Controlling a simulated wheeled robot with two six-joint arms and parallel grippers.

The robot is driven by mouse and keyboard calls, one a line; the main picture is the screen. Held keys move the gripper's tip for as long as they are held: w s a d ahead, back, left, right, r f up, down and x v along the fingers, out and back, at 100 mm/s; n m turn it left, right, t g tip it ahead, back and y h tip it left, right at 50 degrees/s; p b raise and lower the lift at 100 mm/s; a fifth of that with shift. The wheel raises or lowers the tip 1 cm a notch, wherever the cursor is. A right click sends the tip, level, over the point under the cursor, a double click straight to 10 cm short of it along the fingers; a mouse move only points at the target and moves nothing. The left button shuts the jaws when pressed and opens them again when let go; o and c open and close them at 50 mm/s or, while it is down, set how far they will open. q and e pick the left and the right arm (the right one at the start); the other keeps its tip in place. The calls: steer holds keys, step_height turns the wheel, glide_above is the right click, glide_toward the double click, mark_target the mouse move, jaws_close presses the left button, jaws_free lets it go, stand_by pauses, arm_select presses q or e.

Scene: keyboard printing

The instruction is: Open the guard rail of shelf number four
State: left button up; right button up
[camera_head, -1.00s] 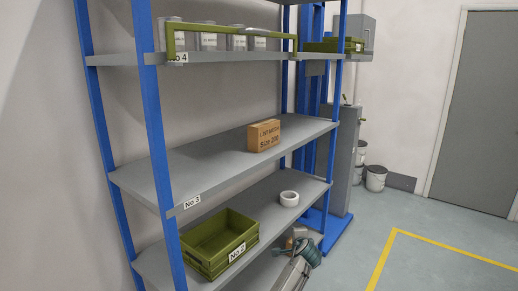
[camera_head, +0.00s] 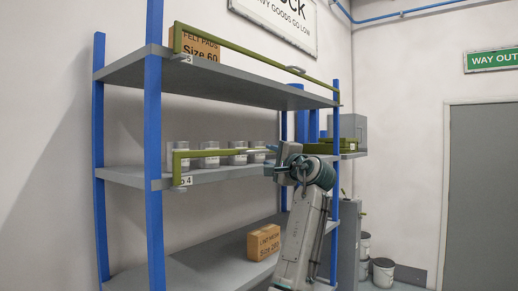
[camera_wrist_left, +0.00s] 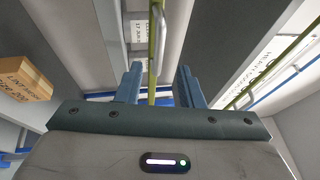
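The green guard rail of shelf number four (camera_head: 208,154) runs across the front of the No 4 shelf board (camera_head: 232,172), with several jars (camera_head: 238,158) behind it. Its right part is hidden behind my left arm in the head view. My left gripper (camera_head: 272,149) is at the rail. In the left wrist view, the gripper's two fingers (camera_wrist_left: 158,88) are apart, and the green rail (camera_wrist_left: 152,62) with its metal handle (camera_wrist_left: 157,30) shows ahead, in line with the gap between them. I cannot tell whether the fingers touch it. My right gripper is not in view.
Above is shelf five with its own green rail (camera_head: 250,58) and a felt pads box (camera_head: 197,46). Below, a cardboard box (camera_head: 263,242) stands on a lower shelf. A blue upright (camera_head: 335,190) is close to the right of my arm.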

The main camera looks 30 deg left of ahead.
mark_target(260, 152)
arm_select(q)
steer(key=p+x, duration=0.3)
steer(key=x, duration=0.3)
steer(key=shift+w+a+r, duration=0.1)
steer(key=shift+a, duration=0.25)
steer(key=shift+w+a+p, duration=0.25)
steer(key=shift+a+p, duration=0.05)
steer(key=shift+a, duration=0.15)
steer(key=shift+w+a, duration=0.1)
steer(key=shift+c, duration=0.4)
jaws_close()
